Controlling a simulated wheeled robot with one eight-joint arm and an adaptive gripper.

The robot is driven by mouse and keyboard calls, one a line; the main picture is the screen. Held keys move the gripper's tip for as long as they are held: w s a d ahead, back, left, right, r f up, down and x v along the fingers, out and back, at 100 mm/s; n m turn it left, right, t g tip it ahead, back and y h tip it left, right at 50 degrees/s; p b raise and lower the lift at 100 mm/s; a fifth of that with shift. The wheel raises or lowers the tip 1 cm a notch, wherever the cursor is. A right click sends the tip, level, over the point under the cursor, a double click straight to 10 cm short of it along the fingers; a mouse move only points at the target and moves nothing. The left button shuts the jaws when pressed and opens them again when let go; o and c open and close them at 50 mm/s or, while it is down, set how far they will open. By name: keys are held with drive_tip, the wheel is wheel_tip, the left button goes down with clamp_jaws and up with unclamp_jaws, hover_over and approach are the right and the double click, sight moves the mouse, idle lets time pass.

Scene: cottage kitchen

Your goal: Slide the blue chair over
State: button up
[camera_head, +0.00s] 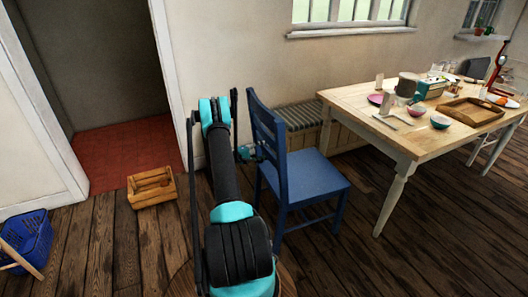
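The blue chair (305,178) stands upright on the wooden floor in the middle of the view, left of the dining table. Its slatted back is on its left side and its seat extends right toward the table. My arm reaches forward just left of the chair. My gripper (248,153) is low beside the chair back, partly hidden by it. I cannot tell whether it touches the chair or whether its fingers are open.
The wooden dining table (370,115) holds dishes and a tray (470,111). A wooden box (151,187) and a blue basket (27,240) sit on the floor at left. A doorway opens at back left. Floor is clear right of the chair's front.

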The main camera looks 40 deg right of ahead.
clamp_jaws()
idle(0.8)
drive_tip(key=shift+d, duration=0.1)
